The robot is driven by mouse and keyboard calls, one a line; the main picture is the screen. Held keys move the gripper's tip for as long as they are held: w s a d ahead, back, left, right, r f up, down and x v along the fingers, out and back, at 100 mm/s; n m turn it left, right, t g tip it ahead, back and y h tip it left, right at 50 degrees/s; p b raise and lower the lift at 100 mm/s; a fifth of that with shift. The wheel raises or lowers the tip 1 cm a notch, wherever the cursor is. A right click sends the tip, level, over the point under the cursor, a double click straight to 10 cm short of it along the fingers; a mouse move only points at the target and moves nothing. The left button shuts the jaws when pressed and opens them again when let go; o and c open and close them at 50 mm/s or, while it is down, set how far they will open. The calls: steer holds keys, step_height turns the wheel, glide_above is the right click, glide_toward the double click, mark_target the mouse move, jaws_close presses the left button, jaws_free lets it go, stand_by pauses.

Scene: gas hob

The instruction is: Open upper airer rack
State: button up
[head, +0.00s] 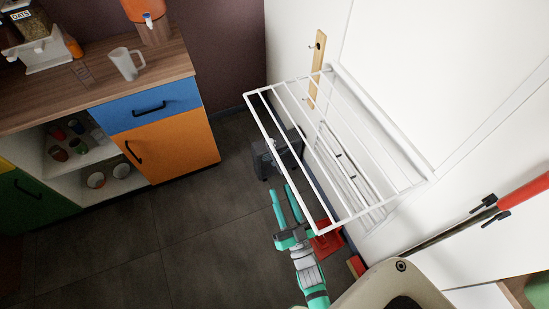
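The upper airer rack (290,84) is a white wire frame on the white wall. It stands out from the wall over the floor, roughly level, with its outer bar (280,157) toward the room. A second set of white bars (345,160) shows below it, close to the wall and partly hidden behind the upper bars. My gripper (283,190), with teal fingers, is just left of the outer bar, near the rack's near corner. Its two fingers are apart with nothing between them. I cannot tell its exact height relative to the bar, and no contact is clear.
A dark grey object (266,160) stands on the floor beneath the rack, and a red item (326,243) lies near the wall. A cabinet with an orange door (170,142) is at left. A red-handled pole (524,192) hangs at right. The dark floor (190,235) at left is clear.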

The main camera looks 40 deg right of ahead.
mark_target(276, 164)
steer(key=shift+m+h, duration=0.3)
steer(key=x, duration=0.8)
steer(key=d+x, duration=0.1)
steer(key=x, duration=0.3)
steer(key=shift+s+d, duration=0.1)
steer(key=shift+s, duration=0.15)
steer(key=shift+r, duration=0.1)
jaws_close()
